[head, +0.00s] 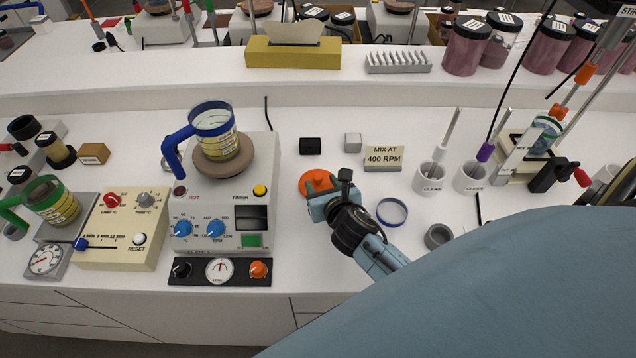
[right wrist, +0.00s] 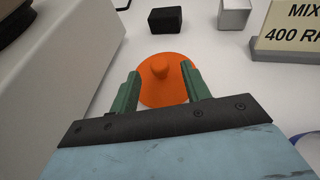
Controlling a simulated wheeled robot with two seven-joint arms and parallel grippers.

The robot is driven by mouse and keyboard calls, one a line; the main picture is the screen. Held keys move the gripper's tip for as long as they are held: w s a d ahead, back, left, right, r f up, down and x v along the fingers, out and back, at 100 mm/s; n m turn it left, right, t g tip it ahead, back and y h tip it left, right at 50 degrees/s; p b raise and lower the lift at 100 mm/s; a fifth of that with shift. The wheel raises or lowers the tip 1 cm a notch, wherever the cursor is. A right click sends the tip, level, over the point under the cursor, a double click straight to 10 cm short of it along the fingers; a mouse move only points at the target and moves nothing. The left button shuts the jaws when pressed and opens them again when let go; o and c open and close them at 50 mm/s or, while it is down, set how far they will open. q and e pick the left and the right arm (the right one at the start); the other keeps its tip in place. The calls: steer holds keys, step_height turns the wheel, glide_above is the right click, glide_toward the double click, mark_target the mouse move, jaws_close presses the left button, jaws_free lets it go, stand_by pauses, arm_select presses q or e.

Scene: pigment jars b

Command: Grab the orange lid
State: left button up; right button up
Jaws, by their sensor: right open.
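The orange lid (head: 314,182) lies flat on the white bench, right of the hot plate, partly hidden by my right gripper in the head view. In the right wrist view the lid (right wrist: 166,80) is a round disc with a small knob in its middle. My right gripper (head: 322,192) is over the lid, and in the wrist view its two green fingers (right wrist: 160,90) are open, one on each side of the knob. Nothing is held between them. I cannot tell how high the fingertips are above the lid. My left gripper is not in view.
The hot plate (head: 256,160) with a blue-handled beaker (head: 213,125) stands close on the left. Behind the lid are a black block (head: 310,146), a grey block (head: 352,142) and the 400 RPM sign (head: 384,158). A blue-rimmed ring (head: 392,212) lies to the right.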

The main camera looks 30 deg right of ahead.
mark_target(318, 181)
steer(key=shift+x, duration=1.1)
steer(key=shift+w, duration=0.1)
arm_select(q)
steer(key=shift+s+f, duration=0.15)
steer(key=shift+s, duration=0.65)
arm_select(e)
jaws_close()
